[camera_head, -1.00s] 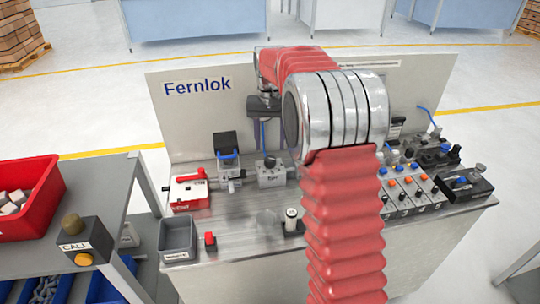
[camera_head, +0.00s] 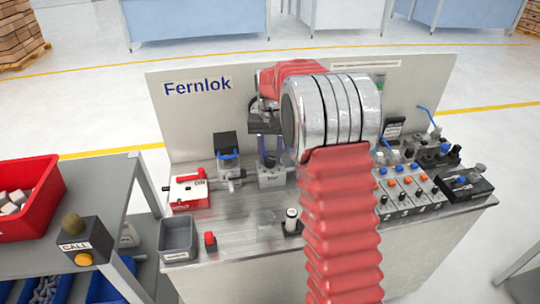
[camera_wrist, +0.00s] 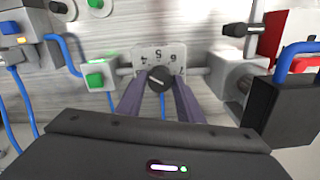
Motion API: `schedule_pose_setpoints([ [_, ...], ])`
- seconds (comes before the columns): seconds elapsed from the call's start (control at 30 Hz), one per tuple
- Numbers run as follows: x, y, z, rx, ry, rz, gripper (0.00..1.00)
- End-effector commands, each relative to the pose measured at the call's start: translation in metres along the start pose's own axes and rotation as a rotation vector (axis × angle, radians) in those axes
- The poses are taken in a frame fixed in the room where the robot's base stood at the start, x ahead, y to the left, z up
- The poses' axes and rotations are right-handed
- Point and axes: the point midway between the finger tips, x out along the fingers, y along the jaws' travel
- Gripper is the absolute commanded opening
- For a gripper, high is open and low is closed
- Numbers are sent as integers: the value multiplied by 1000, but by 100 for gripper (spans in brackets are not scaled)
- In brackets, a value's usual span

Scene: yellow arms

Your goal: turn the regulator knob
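The regulator (camera_head: 271,179) is a grey block on the bench, partly hidden behind my gripper in the head view. In the wrist view its black round knob (camera_wrist: 160,79) has a pale pointer line and stands before a plate (camera_wrist: 158,56) with numbers. My gripper (camera_wrist: 159,88) is open. Its two fingers stand on either side of the knob, with a gap showing on each side. In the head view my gripper (camera_head: 272,157) points down over the regulator.
A black block with a blue loop (camera_wrist: 288,105) sits close on the right in the wrist view. A green button (camera_wrist: 94,80) and blue hoses are on the left. On the bench are a red-and-white box (camera_head: 188,192), a grey bin (camera_head: 178,240) and a valve row (camera_head: 405,195).

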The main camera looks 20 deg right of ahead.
Motion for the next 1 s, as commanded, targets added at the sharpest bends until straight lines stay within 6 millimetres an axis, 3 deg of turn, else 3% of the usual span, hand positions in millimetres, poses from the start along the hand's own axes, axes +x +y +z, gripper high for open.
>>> schedule_pose_setpoints([
  [0.37,0,0,0,0,0,0,7],
  [0.93,0,0,0,-66,0,0,7],
  [0.97,0,0,0,-66,0,0,31],
  [1.0,0,0,0,-66,0,0,34],
])
